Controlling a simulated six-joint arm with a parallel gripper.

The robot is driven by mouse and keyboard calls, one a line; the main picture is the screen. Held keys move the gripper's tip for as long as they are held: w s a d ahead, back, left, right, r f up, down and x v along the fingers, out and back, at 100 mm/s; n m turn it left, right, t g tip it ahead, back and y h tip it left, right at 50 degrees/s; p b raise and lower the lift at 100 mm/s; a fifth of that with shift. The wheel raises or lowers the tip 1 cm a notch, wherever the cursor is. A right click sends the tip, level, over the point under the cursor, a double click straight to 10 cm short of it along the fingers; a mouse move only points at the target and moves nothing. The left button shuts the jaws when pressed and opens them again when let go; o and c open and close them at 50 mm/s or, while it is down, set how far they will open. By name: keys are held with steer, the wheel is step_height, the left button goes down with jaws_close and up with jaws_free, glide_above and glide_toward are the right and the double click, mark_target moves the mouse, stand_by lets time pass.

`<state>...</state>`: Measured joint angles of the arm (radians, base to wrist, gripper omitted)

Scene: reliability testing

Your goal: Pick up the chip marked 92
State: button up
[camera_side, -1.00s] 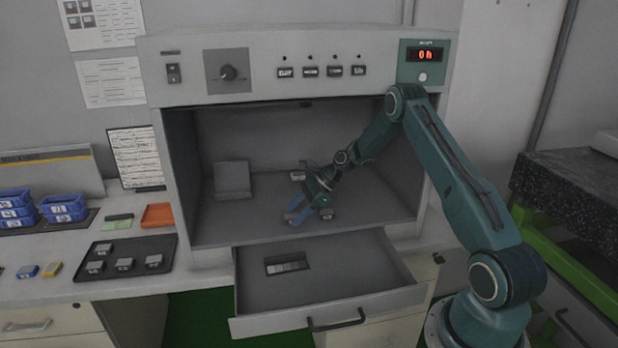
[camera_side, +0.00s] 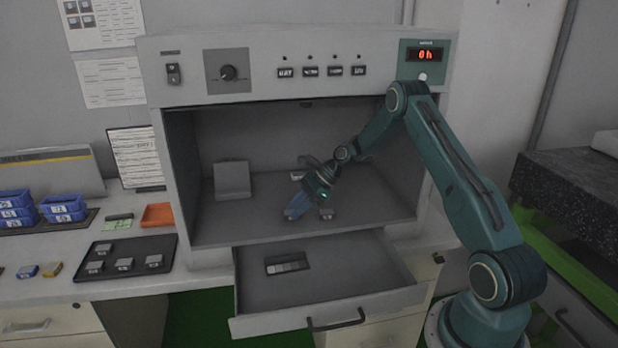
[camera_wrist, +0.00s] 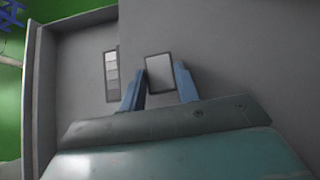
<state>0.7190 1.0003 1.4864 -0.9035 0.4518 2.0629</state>
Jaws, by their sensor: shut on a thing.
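My gripper (camera_side: 297,208) is inside the open chamber, low over its floor. In the wrist view its two blue fingers (camera_wrist: 159,84) are shut on a flat grey chip (camera_wrist: 159,72), which lies between their tips. No marking on this chip is readable, so I cannot tell its number. In the side view the fingers hide it.
A grey block (camera_side: 232,180) stands at the chamber's back left. The drawer (camera_side: 345,270) below is open, with a dark slotted strip (camera_side: 288,263) in it. A black tray (camera_side: 104,273) with several chips, an orange tray (camera_side: 158,216) and blue bins (camera_side: 63,207) are at left.

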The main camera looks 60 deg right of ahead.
step_height(320, 180, up, 2)
steer(key=shift+r, duration=0.25)
steer(key=s+a, duration=1.2)
steer(key=shift+s+a+f, duration=0.2)
steer(key=shift+s+a, duration=0.15)
steer(key=shift+a, duration=0.05)
stand_by(0.4)
